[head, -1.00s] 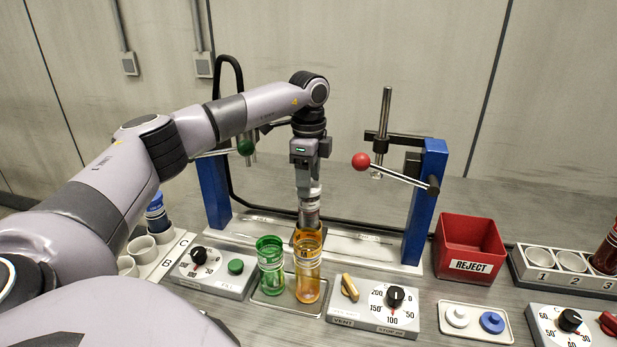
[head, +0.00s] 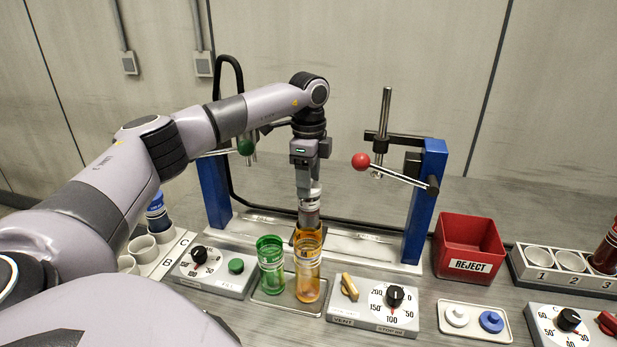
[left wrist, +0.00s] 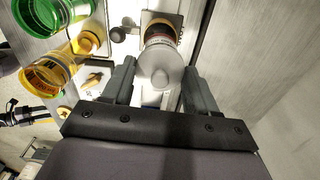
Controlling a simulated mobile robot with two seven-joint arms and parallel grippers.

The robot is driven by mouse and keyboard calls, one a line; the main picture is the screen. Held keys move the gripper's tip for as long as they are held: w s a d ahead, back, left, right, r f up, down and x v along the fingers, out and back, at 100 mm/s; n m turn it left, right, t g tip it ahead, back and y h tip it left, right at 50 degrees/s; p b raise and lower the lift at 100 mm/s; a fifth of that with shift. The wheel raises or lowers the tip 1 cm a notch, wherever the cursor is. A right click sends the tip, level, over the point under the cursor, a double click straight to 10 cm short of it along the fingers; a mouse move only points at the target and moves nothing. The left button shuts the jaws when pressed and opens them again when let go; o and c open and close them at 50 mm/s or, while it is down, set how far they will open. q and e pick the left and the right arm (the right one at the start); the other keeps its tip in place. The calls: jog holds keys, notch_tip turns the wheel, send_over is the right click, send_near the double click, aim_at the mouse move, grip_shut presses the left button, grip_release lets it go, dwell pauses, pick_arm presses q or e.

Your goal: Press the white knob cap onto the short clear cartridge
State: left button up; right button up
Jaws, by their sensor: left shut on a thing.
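My left gripper (head: 308,182) points straight down at the middle of the press base and is shut on the short clear cartridge (head: 309,207). In the left wrist view the cartridge (left wrist: 160,57) sits between the fingers, its pale rounded end toward the camera and a dark reddish band at its far end. The orange cartridge partly hides its lower part in the head view, so I cannot tell whether it touches the base. The white knob cap (head: 457,315) lies on a small white tray (head: 475,333) at the right front, beside a blue cap (head: 491,321). My right gripper is not in view.
Green (head: 271,265) and orange (head: 307,267) cartridges stand on a tray in front. The press's blue posts (head: 426,203) flank the gripper, with a red-knobbed lever (head: 361,161) at right. Dial boxes (head: 372,305), the red reject bin (head: 468,246) and a numbered rack (head: 520,275) surround the area.

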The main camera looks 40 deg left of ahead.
pick_arm(q)
jog(key=shift+f, duration=0.1)
dwell(0.7)
jog(key=o, duration=1.3)
jog(key=shift+r, duration=3.55)
grip_shut()
jog(key=shift+f, duration=0.1)
jog(key=shift+f+b, duration=1.3)
jog(key=shift+f, duration=1.35)
